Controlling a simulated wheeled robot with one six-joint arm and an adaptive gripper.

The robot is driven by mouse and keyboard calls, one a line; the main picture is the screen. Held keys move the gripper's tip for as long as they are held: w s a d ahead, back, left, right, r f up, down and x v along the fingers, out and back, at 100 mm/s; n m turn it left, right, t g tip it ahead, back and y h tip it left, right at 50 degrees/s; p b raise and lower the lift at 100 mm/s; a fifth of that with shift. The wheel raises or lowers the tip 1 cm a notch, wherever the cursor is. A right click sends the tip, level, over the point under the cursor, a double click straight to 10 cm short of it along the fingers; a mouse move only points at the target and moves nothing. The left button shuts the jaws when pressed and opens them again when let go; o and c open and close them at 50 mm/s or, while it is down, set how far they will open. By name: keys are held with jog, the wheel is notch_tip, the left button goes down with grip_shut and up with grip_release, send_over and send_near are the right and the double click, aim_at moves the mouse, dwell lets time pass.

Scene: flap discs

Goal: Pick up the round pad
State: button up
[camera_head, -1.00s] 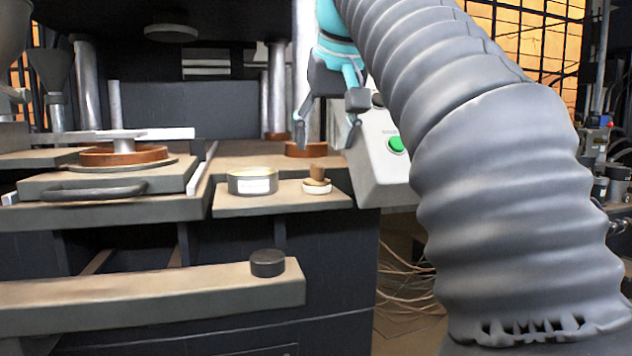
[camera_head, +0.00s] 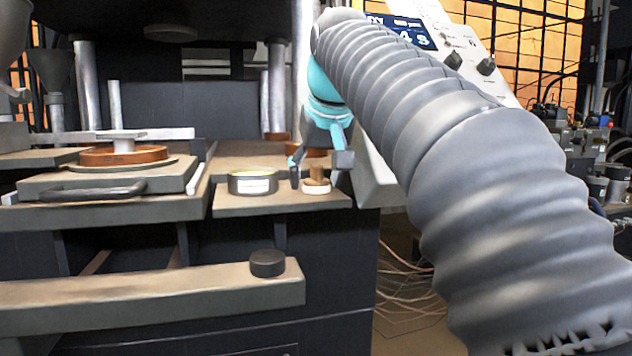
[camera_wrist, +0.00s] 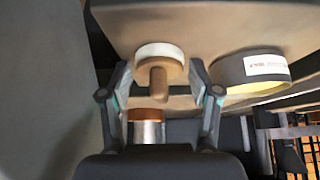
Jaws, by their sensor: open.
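The round pad (camera_head: 317,188) has a pale disc base and a brown wooden knob handle. It stands upright near the right end of a small shelf. In the wrist view the pad (camera_wrist: 160,51) shows its pale rim, with the knob pointing toward the camera. My gripper (camera_head: 314,178) is open above the shelf, one finger on each side of the knob. In the wrist view my gripper (camera_wrist: 159,76) has the knob between its fingertips, with a gap on both sides. I cannot tell the exact height of the fingertips against the pad.
A round labelled tin (camera_head: 253,182) stands on the shelf (camera_head: 280,205) close to the left finger; it also shows in the wrist view (camera_wrist: 250,73). A black knob (camera_head: 267,263) sits on the lower beam. A grey control box (camera_head: 375,180) is at the right.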

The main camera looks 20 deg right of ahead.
aim_at(317, 163)
jog(key=c, duration=0.8)
jog(key=shift+r, duration=0.15)
jog(key=shift+r, duration=1.65)
jog(key=s+b, duration=0.2)
jog(key=s, duration=1.6)
jog(key=o, duration=0.3)
jog(key=c, duration=0.3)
